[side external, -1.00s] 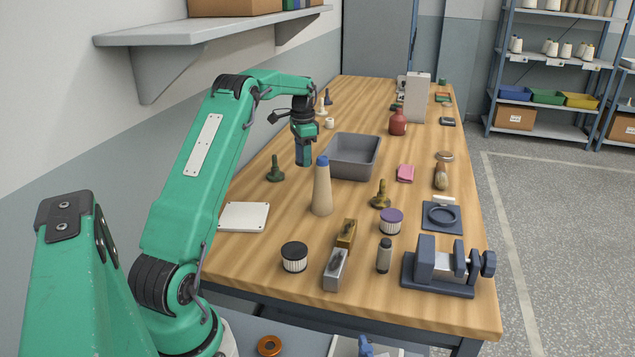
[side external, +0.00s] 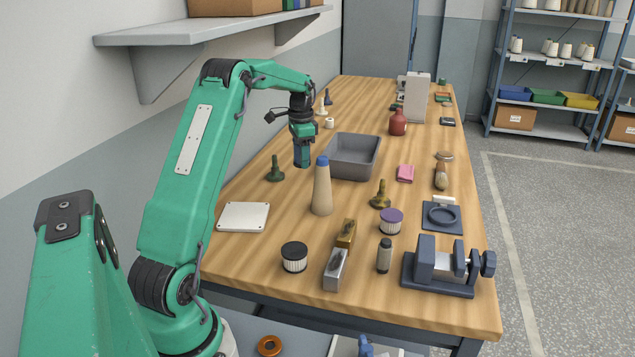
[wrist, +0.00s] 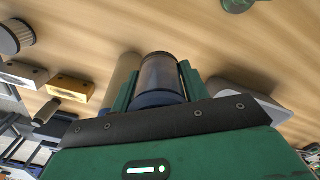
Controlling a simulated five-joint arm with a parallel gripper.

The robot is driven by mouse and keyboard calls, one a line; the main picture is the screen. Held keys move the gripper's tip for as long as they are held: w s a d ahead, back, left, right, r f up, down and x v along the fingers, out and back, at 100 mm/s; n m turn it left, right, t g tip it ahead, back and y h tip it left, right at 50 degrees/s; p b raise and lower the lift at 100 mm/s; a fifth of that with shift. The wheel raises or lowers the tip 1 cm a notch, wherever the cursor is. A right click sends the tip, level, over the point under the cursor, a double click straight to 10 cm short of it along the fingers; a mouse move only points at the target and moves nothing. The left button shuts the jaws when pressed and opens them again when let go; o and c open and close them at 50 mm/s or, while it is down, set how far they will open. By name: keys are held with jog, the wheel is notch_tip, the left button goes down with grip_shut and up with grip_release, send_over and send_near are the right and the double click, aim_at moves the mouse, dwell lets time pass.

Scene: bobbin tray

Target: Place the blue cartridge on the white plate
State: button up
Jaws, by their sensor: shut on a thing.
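My gripper (side external: 302,156) is shut on the blue cartridge (wrist: 162,80), which shows between its green fingers in the wrist view as a dark, glossy cylinder with a blue band. In the side view the gripper hangs above the table, left of the grey bin, and mostly covers the cartridge. The white plate (side external: 243,217) lies flat at the table's left edge, nearer the camera and left of my gripper. Nothing stands on it. I cannot make it out in the wrist view.
A green peg-shaped thing (side external: 275,171) stands left of my gripper. A beige bottle with a blue cap (side external: 322,190) stands right of the plate. The grey bin (side external: 353,172) is right of the gripper. A black-capped filter (side external: 294,262) stands near the front.

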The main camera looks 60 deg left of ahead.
jog(key=s+d+r+m, duration=0.1)
jog(key=s+d+m, duration=0.1)
jog(key=s+d, duration=1.2)
jog(key=shift+s+d, duration=0.35)
jog(key=shift+d, duration=0.7)
send_over(249, 223)
notch_tip(249, 223, down, 7)
jog(key=shift+a, duration=0.15)
jog(key=shift+f, duration=2)
jog(key=shift+f, duration=0.1)
